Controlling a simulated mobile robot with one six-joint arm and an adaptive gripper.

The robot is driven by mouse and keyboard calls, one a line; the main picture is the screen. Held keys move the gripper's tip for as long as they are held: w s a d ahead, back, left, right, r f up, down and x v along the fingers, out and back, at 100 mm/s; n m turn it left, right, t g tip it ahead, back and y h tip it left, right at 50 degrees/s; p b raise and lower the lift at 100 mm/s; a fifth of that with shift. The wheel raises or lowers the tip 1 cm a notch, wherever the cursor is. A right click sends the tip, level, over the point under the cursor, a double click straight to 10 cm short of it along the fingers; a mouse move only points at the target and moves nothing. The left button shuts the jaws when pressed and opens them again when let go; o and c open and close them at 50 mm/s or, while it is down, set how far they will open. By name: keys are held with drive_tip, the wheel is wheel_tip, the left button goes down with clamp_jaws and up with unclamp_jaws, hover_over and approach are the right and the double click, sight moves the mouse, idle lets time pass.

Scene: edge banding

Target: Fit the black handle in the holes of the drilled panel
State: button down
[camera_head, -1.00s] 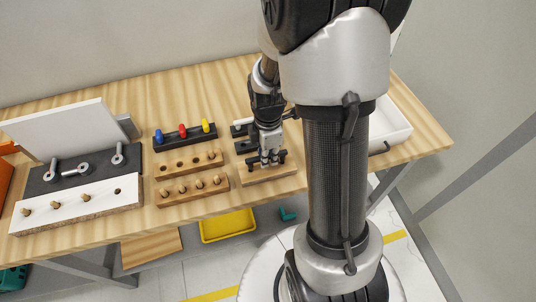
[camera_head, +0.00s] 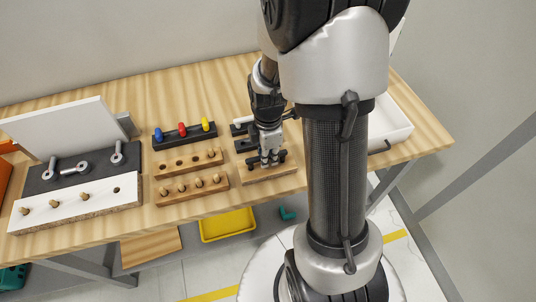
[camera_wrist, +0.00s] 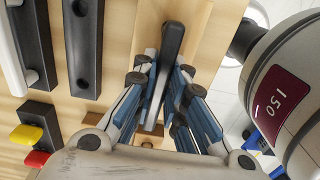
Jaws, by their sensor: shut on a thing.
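The black handle (camera_head: 253,163) is a short dark bar held crosswise in my gripper (camera_head: 268,163). In the wrist view the handle (camera_wrist: 172,45) runs lengthwise between the blue-lined fingers, and my gripper (camera_wrist: 168,115) is shut on it. The drilled panel (camera_head: 284,174) is a light wooden board at the table's front edge, directly below the handle. The handle and fingers cover much of the panel's top. The holes under the handle are hidden, and I cannot tell whether its ends touch the panel or sit in them.
Wooden peg blocks (camera_head: 192,192) and a rack with coloured knobs (camera_head: 184,135) stand left. A white tray (camera_head: 392,128) is at right. Bare table lies at the back.

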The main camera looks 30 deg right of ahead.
drive_tip(key=shift+f+b, duration=0.3)
drive_tip(key=shift+f, duration=0.2)
idle(0.3)
drive_tip(key=c, duration=1.6)
unclamp_jaws()
drive_tip(key=shift+o, duration=0.2)
drive_tip(key=shift+r, duration=0.1)
drive_tip(key=shift+r+p, duration=2.1)
drive_tip(key=shift+r, duration=0.4)
